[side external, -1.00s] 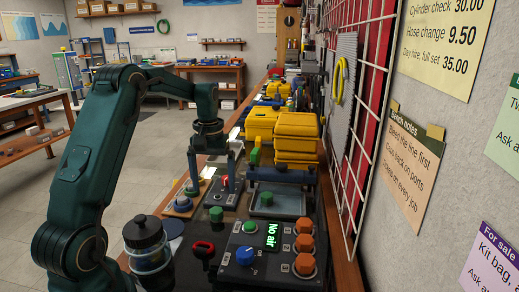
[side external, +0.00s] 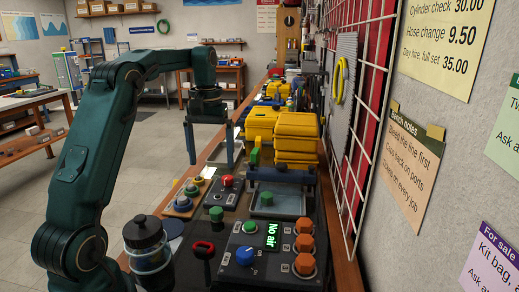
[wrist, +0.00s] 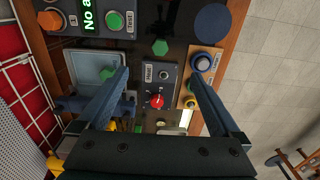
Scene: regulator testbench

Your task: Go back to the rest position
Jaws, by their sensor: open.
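My gripper (side external: 209,145) hangs above the left edge of the bench with its two fingers pointing down, open and empty. In the wrist view my gripper (wrist: 158,82) shows its fingers spread wide over the bench panels. Between them lies a small box with a red knob (wrist: 157,101), also seen in the side view (side external: 227,181). A green hexagonal knob (wrist: 160,47) sits farther along. The fingers touch nothing that I can see.
The control panel (side external: 258,257) has a blue knob, orange knobs and a lit "No air" display. Yellow cases (side external: 296,133) are stacked behind a small press-like stand (side external: 281,176). A dark bottle (side external: 146,243) stands near my arm. A white wire grid (side external: 368,130) borders the right.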

